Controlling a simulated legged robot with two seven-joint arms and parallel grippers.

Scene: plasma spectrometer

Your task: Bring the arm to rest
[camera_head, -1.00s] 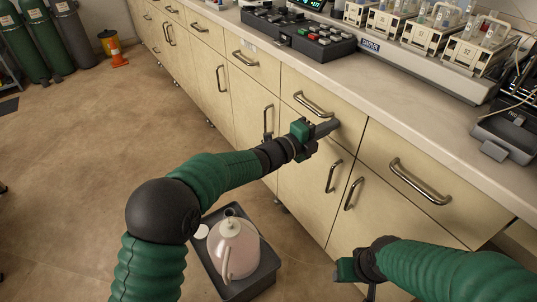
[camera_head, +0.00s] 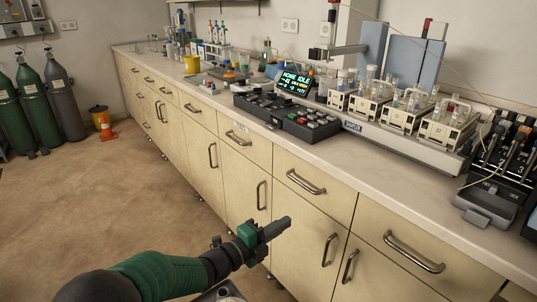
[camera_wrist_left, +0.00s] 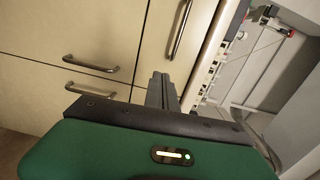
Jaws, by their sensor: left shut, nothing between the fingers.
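My left gripper (camera_head: 276,228) is in the lower middle of the head view, its dark fingers together and empty. It is in front of the pale wooden cabinet fronts (camera_head: 291,213), below the drawer handle (camera_head: 305,182). In the left wrist view the closed fingers (camera_wrist_left: 160,90) point towards the cabinet fronts, with a drawer handle (camera_wrist_left: 91,64) to their left. I cannot tell the exact gap to the cabinet. My right arm and gripper are out of view.
The counter (camera_head: 370,184) runs along the cabinets and carries a keypad console (camera_head: 288,117), a lit display (camera_head: 295,79) and sample racks (camera_head: 403,112). The brown floor (camera_head: 90,200) at left is open.

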